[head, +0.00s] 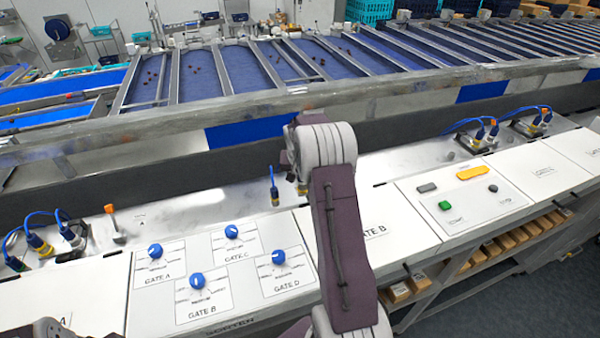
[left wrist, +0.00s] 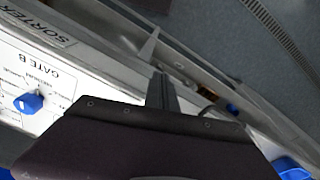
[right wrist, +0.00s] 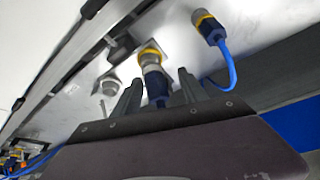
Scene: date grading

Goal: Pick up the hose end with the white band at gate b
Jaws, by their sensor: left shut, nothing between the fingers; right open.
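In the right wrist view my right gripper (right wrist: 160,78) is open, its two fingers on either side of a blue hose end (right wrist: 156,88). A pale band seems to show on this hose end just below a yellow ring (right wrist: 150,53); blur keeps me from being sure. A second hose end with a yellow band (right wrist: 208,24) is at the upper right, outside the fingers. In the head view my right arm covers most of the gate B spot, and a blue hose end (head: 274,190) shows just left of it. My left gripper (left wrist: 160,88) is shut and empty, over the panel's front edge.
A bare metal socket (right wrist: 108,85) is left of the fingers. The knob panel (head: 197,281) lies left of my right arm, the button panel (head: 462,200) right of it. Other blue hoses stand at the far left (head: 40,243) and right (head: 480,130). A dark rail runs behind.

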